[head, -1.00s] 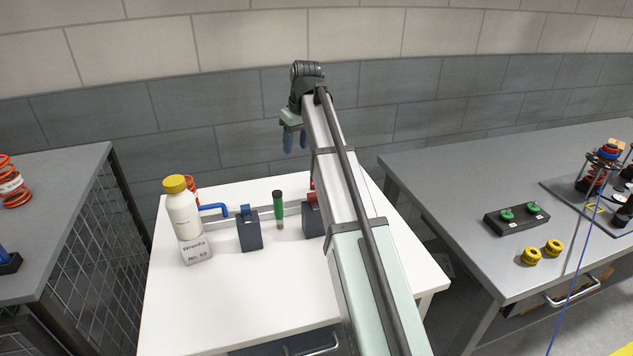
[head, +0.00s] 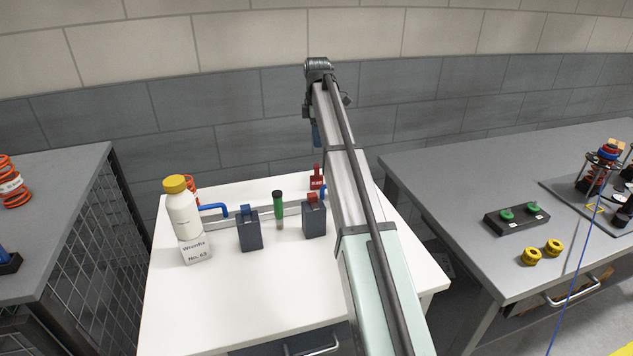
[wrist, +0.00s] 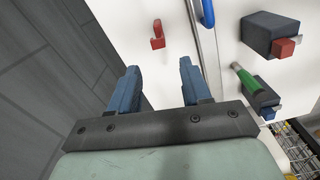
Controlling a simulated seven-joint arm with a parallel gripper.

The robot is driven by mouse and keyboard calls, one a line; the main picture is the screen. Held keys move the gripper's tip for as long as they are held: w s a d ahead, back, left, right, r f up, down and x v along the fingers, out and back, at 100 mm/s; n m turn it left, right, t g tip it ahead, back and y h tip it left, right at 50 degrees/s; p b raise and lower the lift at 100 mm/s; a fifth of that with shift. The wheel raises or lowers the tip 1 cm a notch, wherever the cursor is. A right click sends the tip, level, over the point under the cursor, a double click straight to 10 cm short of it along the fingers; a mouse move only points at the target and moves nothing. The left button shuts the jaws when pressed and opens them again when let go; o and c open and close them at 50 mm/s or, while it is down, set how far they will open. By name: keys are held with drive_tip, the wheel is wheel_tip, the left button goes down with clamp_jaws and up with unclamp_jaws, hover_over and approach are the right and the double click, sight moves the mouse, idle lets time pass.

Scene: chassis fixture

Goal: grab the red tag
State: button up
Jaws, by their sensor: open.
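The red tag (head: 317,178) stands upright near the back edge of the white table, with a pale label on its lower front. It also shows in the wrist view (wrist: 157,36), ahead of my fingertips and roughly between their lines. My gripper (head: 317,136) hangs above and behind the table's back part, and my arm hides part of it. In the wrist view its two blue fingers (wrist: 158,72) are spread apart with nothing between them. The tag is apart from both fingers.
A white bottle with a yellow cap (head: 182,212) is at left. A blue bent rod (head: 213,208) lies beside it. The table's front is clear.

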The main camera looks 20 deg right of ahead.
sight(317, 166)
drive_tip(key=shift+n, duration=0.3)
wheel_tip(317, 166, down, 14)
drive_tip(key=shift+a+r, duration=0.1)
idle(0.6)
drive_tip(key=shift+c, duration=0.4)
clamp_jaws()
